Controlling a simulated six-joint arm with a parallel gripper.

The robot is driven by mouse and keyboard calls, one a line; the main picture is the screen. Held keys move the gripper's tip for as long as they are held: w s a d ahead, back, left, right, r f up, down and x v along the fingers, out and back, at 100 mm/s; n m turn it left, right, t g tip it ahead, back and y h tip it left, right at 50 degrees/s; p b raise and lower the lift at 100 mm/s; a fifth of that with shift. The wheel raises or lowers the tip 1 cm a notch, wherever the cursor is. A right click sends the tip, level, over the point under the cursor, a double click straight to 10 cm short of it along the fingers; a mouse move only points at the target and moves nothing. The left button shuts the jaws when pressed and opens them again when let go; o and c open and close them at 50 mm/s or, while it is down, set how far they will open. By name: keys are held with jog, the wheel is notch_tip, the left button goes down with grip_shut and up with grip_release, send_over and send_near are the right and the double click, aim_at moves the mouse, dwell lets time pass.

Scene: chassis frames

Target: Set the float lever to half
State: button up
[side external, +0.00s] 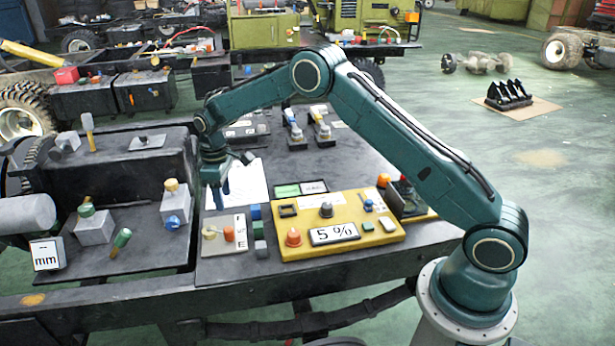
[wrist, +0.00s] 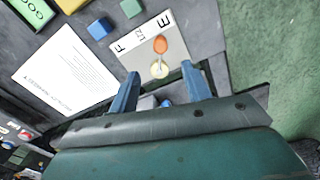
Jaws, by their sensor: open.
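The float lever plate (side external: 222,245) is a pale grey panel at the front left of the work table. In the wrist view the plate (wrist: 180,50) is marked F, 1/2 and E along one edge. The float lever has an orange knob (wrist: 160,45) and a cream round end (wrist: 159,69). The orange knob lies toward the E mark. My gripper (side external: 219,204) is above and behind the plate in the side view. In the wrist view its blue fingers (wrist: 160,70) are open and empty, with the cream end showing between them.
A yellow panel (side external: 375,246) with knobs and a "5 %" display stands right of the plate. Blue and green blocks (side external: 259,230) sit between them. A white sheet (wrist: 62,67) lies beside the plate. A dark tray with knobbed blocks (side external: 140,220) is at the left.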

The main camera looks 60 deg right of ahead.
aim_at(229, 228)
notch_tip(229, 228, down, 13)
jog(key=shift+f, duration=0.1)
dwell(0.6)
jog(key=shift+c, duration=0.5)
grip_shut()
